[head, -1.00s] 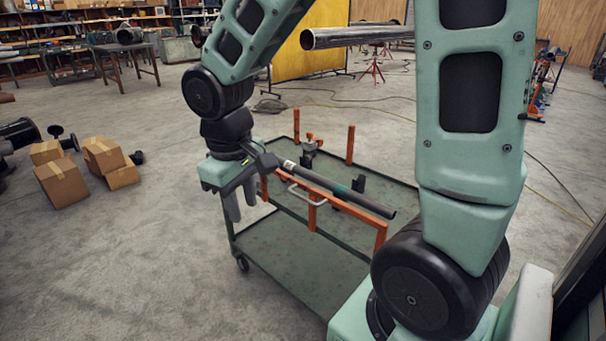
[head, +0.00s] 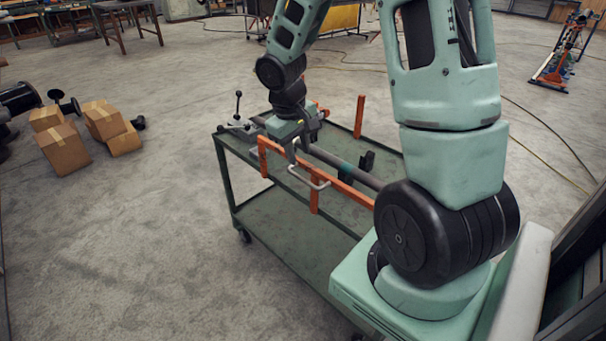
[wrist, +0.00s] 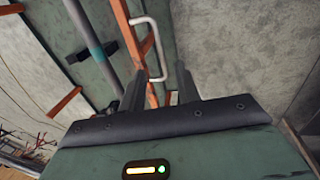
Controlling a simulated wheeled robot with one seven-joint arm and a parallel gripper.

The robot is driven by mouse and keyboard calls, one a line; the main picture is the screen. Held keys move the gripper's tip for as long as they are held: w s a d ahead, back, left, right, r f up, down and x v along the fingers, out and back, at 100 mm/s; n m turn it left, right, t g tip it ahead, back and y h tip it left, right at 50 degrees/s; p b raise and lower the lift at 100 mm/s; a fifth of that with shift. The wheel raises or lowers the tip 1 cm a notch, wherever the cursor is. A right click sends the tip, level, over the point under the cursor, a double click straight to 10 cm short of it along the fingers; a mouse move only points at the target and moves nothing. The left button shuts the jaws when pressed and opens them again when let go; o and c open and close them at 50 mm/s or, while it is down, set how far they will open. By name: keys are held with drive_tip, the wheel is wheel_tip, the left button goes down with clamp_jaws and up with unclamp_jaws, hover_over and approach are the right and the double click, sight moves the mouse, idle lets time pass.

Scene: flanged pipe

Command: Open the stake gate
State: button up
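The stake gate (head: 345,189) is an orange frame along the near side of a green cart, with a pale D-shaped handle (head: 318,185) on its face. In the wrist view the handle (wrist: 160,47) lies ahead of my fingers, beside the orange bar (wrist: 128,42). My gripper (head: 293,156) points down by the gate's top bar, close to the handle's left end. In the wrist view my gripper (wrist: 160,75) has its two fingers apart with nothing gripped. I cannot tell whether a finger touches the handle. The gate looks closed along the cart edge.
A grey pipe (head: 345,167) with a teal band lies on the cart just behind the gate. An orange post (head: 359,116) stands at the cart's far side. A vise-like tool (head: 238,122) sits at the left end. Cardboard boxes (head: 66,148) are on the floor left; floor between is clear.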

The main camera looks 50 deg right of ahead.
sight(304, 179)
drive_tip(key=f, duration=0.2)
drive_tip(key=d+f, duration=0.1)
drive_tip(key=f, duration=0.2)
drive_tip(key=f+b, duration=0.1)
drive_tip(key=f, duration=0.2)
drive_tip(key=shift+d+f, duration=0.1)
drive_tip(key=shift+d, duration=0.2)
clamp_jaws()
